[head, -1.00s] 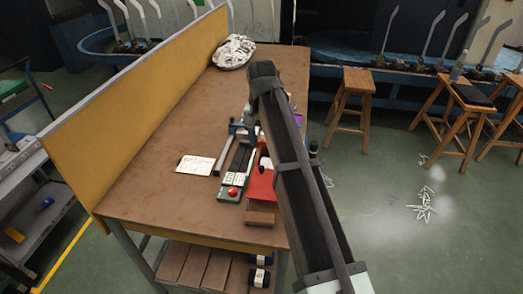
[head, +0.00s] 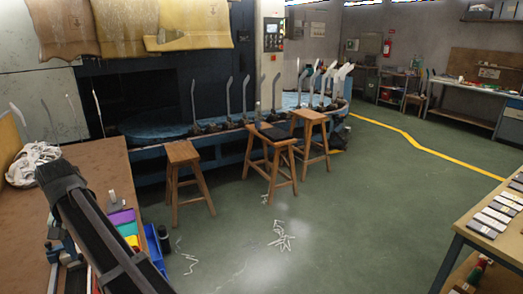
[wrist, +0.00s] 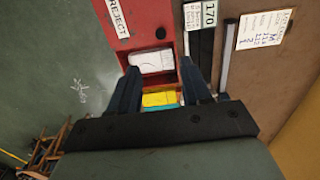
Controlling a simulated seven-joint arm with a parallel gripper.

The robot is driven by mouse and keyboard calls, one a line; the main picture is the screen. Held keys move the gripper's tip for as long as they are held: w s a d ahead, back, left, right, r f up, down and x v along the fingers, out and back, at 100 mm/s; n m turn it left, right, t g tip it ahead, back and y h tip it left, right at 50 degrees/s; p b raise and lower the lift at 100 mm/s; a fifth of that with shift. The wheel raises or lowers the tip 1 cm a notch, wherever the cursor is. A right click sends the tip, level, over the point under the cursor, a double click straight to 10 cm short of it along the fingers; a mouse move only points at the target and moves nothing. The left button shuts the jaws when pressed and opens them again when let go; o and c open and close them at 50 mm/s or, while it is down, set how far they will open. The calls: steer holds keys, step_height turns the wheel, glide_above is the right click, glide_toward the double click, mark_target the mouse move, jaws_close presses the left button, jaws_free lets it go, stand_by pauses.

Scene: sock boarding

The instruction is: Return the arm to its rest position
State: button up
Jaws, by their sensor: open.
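My arm (head: 100,235) shows in the head view at the lower left, raised in front of the brown workbench (head: 98,160). Its gripper end cannot be made out there. In the wrist view my gripper (wrist: 158,80) points down over the bench, its two dark fingers apart. Nothing is held between them. A red tray (wrist: 118,12) marked REJECT lies below, with a folded white item (wrist: 151,62) in it, seen between the fingers and apart from them.
A 170 label (wrist: 209,14) and a written card (wrist: 265,30) lie on the bench. A blue bin (head: 155,247) is at the bench's right edge. Wooden stools (head: 183,153) stand before the row of upright metal forms (head: 230,97). The green floor at centre is mostly open.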

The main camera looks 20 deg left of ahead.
steer(key=w+d+f+m, duration=0.2)
steer(key=w+d+f, duration=0.85)
steer(key=d, duration=0.25)
steer(key=w+d+f+m, duration=0.2)
steer(key=w+d+f, duration=0.8)
steer(key=w+d, duration=0.3)
steer(key=w+d+f+m, duration=0.1)
steer(key=d+f, duration=0.4)
steer(key=d, duration=0.6)
steer(key=d+f+m, duration=0.1)
steer(key=d+f, duration=0.4)
steer(key=d, duration=0.6)
steer(key=w+d+f+m, duration=0.1)
steer(key=d+f, duration=0.4)
steer(key=d, duration=0.6)
steer(key=s+d+f+m, duration=0.1)
steer(key=s+d+f, duration=0.2)
steer(key=d, duration=0.4)
steer(key=s+d+f+m, duration=0.1)
steer(key=s+d+f, duration=0.3)
steer(key=d, duration=0.4)
steer(key=s+f+g, duration=0.3)
steer(key=s+f, duration=0.6)
steer(key=s, duration=0.5)
steer(key=s+f+g, duration=0.3)
steer(key=s+f, duration=0.7)
steer(key=s, duration=0.5)
steer(key=shift+a+g, duration=0.15)
steer(key=shift+g, duration=0.25)
